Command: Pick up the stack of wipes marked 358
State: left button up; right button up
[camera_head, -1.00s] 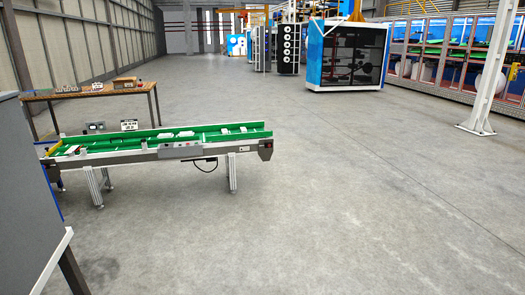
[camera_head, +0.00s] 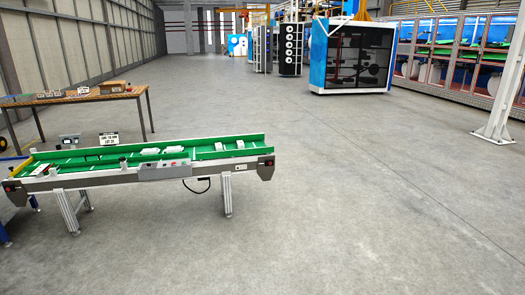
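Several small white packs lie on a green conveyor (camera_head: 105,158) at the left. One white pack (camera_head: 150,151) lies near its middle, another (camera_head: 175,149) just right of it, and smaller ones (camera_head: 240,145) lie towards its right end. They look like stacks of wipes, but I cannot read a number on any of them, so I cannot tell which is marked 358. A small sign (camera_head: 109,138) with dark lettering stands behind the conveyor; its text is too small to read surely. Neither of my grippers is in view.
A wooden table (camera_head: 50,100) with boxes (camera_head: 112,87) stands behind the conveyor. A blue-framed machine (camera_head: 352,58) stands at the back, and a white post (camera_head: 500,85) at the right. The concrete floor (camera_head: 350,200) in front and to the right is clear.

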aim_at(241, 144)
jog(key=i, duration=1.2)
jog(key=i+u, duration=0.15)
jog(key=i, duration=0.4)
jog(key=i+l+u, duration=0.2)
jog(key=i, duration=0.35)
jog(key=i+l+u, duration=0.15)
jog(key=i, duration=0.4)
